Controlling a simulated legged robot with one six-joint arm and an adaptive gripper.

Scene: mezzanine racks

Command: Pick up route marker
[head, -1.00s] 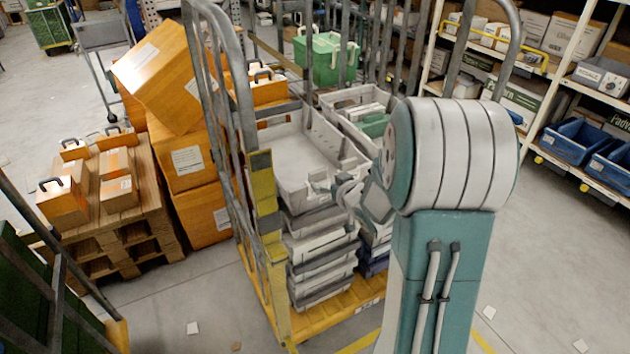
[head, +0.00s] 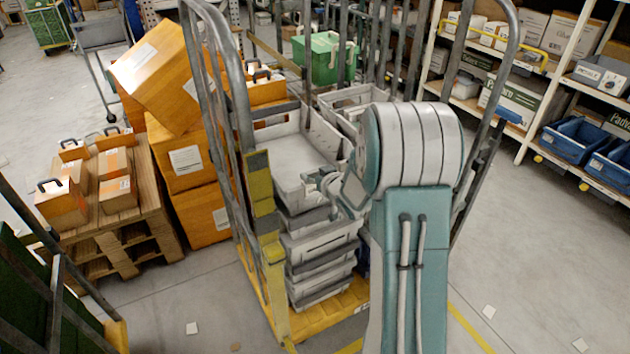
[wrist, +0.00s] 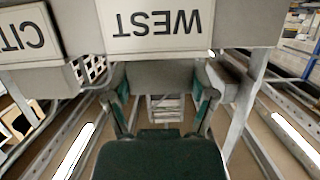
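In the wrist view, a white plate lettered WEST (wrist: 155,18) shows upside down on a grey block at the top, close to the camera. A second plate, whose visible letters read CIT (wrist: 28,36), is at the upper left, cut by the frame edge. My gripper (wrist: 163,86) has its two fingers spread apart, one on each side of the grey area below the WEST plate. I cannot tell whether the fingers touch it. No route marker is clearly seen in the head view, where my arm hides part of the scene.
Orange boxes (head: 190,160) and a pallet (head: 112,240) stand left. Shelving with blue bins (head: 570,142) is right. Floor at lower right is mostly clear.

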